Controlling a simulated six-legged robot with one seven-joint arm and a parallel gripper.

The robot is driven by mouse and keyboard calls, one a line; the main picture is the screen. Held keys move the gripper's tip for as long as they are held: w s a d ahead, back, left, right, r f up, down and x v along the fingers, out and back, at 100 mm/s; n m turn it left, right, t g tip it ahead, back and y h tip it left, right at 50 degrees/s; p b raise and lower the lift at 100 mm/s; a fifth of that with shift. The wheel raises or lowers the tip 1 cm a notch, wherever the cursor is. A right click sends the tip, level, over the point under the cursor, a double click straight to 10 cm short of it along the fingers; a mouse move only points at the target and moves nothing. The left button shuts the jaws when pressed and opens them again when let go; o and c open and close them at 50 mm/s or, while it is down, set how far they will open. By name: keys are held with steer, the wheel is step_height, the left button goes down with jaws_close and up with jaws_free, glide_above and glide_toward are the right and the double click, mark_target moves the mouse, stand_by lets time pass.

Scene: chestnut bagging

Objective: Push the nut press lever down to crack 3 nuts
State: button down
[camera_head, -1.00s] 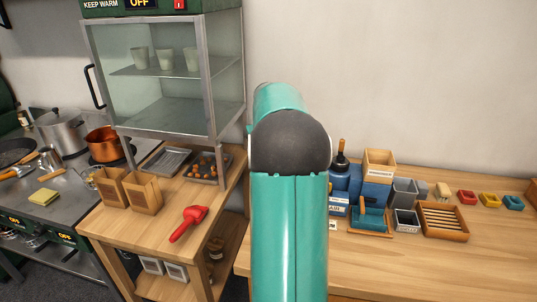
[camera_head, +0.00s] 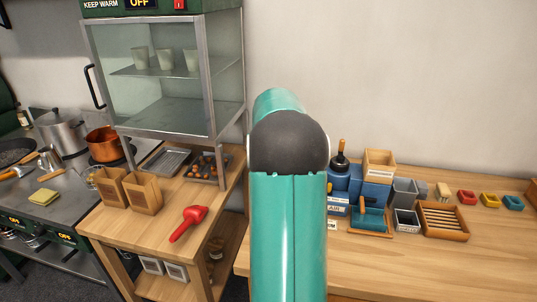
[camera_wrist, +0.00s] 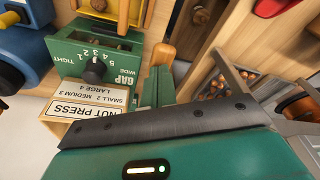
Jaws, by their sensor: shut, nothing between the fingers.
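The nut press (camera_wrist: 100,62) is a green box in the wrist view, with a black gap knob and a label reading NUT PRESS, seen upside down. A rounded wooden handle (camera_wrist: 162,54) stands at its side. I cannot tell for sure that it is the press lever. My gripper (camera_wrist: 158,84) is shut and empty, close beside the press and just below the handle in the picture. Contact with the handle is unclear. In the head view, my teal arm hides my gripper and the press.
A blue machine (camera_head: 374,192) stands right of my arm, near a slatted wooden tray (camera_head: 445,220) and small coloured bins (camera_head: 489,200). On the left table are a red scoop (camera_head: 189,222), wooden boxes (camera_head: 143,193) and a tray of chestnuts (camera_head: 222,160) under the warming cabinet (camera_head: 170,70).

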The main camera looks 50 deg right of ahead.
steer(key=shift+f, duration=0.15)
steer(key=shift+s+a+f, duration=0.1)
steer(key=shift+a+f, duration=0.1)
steer(key=shift+f, duration=0.9)
steer(key=shift+a+f, duration=0.2)
steer(key=shift+f, duration=0.85)
steer(key=shift+f, duration=0.35)
steer(key=r, duration=0.6)
steer(key=d+r, duration=0.1)
steer(key=r, duration=0.2)
steer(key=shift+w+r, duration=0.25)
steer(key=shift+r, duration=0.05)
steer(key=shift+r, duration=0.1)
